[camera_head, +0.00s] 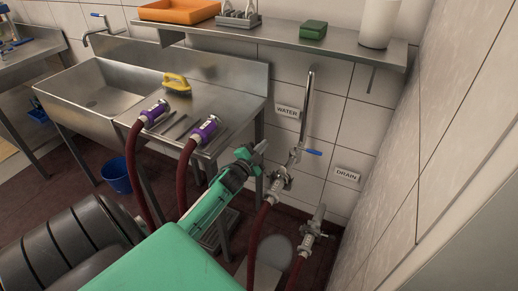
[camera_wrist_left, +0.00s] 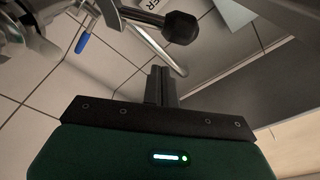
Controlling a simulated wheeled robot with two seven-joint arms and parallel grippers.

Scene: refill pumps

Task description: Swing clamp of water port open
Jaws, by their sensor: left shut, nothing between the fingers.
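The water port (camera_head: 281,180) is a metal fitting on the wall pipe, below the WATER label (camera_head: 287,112). A dark red hose (camera_head: 258,235) hangs from it. Its clamp is too small to read clearly in the head view. A blue valve handle (camera_head: 312,152) sits above it and also shows in the left wrist view (camera_wrist_left: 83,42). My left gripper (camera_head: 260,148) is left of the port and a little higher, apart from it. In the left wrist view its fingers (camera_wrist_left: 160,84) are shut and empty. A dark rounded knob (camera_wrist_left: 180,28) lies beyond the fingertips. My right gripper is out of view.
The drain port (camera_head: 311,235) with its own hose is lower right. A steel sink table (camera_head: 205,85) stands left, with two purple-collared hose ends (camera_head: 204,130) and a yellow brush (camera_head: 177,82). A shelf (camera_head: 340,47) runs above. The tiled wall closes the right side.

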